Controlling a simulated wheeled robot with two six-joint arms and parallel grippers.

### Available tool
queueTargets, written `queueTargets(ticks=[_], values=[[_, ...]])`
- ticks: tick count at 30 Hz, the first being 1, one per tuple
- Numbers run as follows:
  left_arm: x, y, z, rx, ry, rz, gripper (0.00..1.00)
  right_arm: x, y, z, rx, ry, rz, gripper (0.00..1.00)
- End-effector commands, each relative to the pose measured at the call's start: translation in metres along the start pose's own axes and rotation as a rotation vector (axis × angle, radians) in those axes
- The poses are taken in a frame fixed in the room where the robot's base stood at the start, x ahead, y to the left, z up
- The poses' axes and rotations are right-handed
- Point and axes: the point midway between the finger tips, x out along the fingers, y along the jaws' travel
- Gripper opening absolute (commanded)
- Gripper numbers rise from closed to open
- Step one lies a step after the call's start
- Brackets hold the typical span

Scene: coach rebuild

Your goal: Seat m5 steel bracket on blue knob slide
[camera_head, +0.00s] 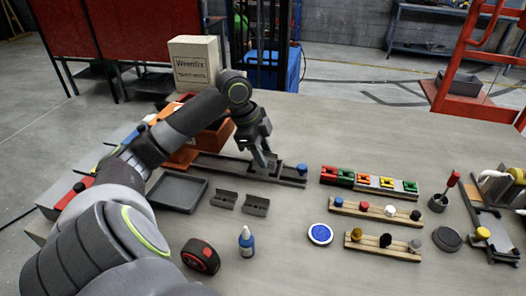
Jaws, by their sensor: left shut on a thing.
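The blue knob slide (291,180) is a long dark rail on the table, with a blue knob standing at its right end. My left gripper (264,158) points down over the rail, left of the knob. It is shut on a small grey piece, which looks like the m5 steel bracket (270,164). The piece is at or just above the rail; I cannot tell whether it touches. The fingers hide part of it and part of the rail behind. My right gripper is not in view.
A grey tray (178,206) and two dark grey blocks (224,200) lie in front of the rail. An orange bin (205,139) stands behind it. Colored blocks (345,177) and knob racks (347,209) sit to the right. A blue bottle (246,243) and tape measure (201,256) are in front.

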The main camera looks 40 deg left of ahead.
Motion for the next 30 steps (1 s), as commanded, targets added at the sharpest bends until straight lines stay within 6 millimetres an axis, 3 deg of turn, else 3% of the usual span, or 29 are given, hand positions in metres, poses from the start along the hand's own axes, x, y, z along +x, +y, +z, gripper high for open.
queueTargets(ticks=[19, 20, 21, 25, 30], values=[[0.0031, 0.0013, 0.0003, -0.003, 0.003, 0.005, 0.12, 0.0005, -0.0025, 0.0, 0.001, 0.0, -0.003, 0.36], [0.0032, 0.0014, 0.0003, -0.003, 0.004, 0.005, 0.37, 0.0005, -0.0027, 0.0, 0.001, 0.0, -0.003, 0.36], [0.0033, 0.0014, 0.0003, -0.004, 0.004, 0.005, 0.42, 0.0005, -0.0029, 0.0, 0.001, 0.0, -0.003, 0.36], [0.0037, 0.0017, 0.0004, -0.004, 0.004, 0.006, 0.59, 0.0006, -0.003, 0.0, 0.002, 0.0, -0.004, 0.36], [0.0042, 0.002, 0.0004, -0.005, 0.005, 0.007, 0.61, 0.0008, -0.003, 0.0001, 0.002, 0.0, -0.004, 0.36]])
